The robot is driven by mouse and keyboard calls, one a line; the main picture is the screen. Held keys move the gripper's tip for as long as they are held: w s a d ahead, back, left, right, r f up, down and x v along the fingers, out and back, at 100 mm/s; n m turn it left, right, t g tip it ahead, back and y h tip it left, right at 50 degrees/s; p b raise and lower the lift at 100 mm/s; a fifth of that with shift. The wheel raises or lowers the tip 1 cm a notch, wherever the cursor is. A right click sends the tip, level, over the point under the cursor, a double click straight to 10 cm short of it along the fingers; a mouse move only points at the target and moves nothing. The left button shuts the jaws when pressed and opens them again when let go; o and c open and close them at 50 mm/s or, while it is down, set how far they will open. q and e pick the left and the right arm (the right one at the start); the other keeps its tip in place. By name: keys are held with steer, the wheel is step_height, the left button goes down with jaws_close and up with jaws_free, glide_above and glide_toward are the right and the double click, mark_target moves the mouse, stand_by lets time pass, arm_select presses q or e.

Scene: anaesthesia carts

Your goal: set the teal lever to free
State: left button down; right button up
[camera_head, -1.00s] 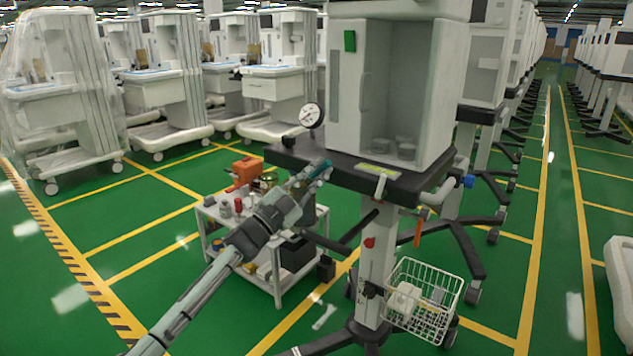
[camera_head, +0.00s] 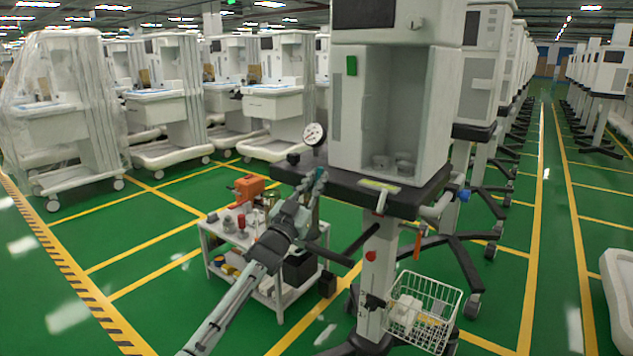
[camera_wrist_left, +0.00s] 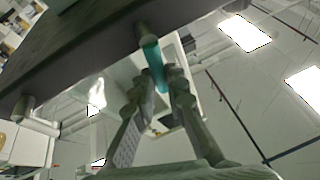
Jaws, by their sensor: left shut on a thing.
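The teal lever (camera_wrist_left: 152,54) shows in the left wrist view as a short teal bar hanging from a grey round mount under the dark edge of the cart's worktop. My left gripper (camera_wrist_left: 164,80) is shut on it, with one finger on each side of the bar. In the head view my left gripper (camera_head: 318,177) is at the left edge of the dark worktop (camera_head: 345,184), just below the round gauge (camera_head: 314,134). The lever is too small and covered by the fingers there to read its setting. My right gripper is in neither view.
A wire basket (camera_head: 425,312) hangs on the cart's column (camera_head: 376,270). Other carts stand behind and in rows to the right. Green floor is free at the left.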

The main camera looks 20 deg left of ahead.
arm_select(q)
steer(key=shift+f, duration=0.1)
stand_by(0.3)
steer(key=c, duration=1.5)
jaws_free()
steer(key=shift+c, duration=0.2)
steer(key=shift+s, duration=0.1)
steer(key=v, duration=1.2)
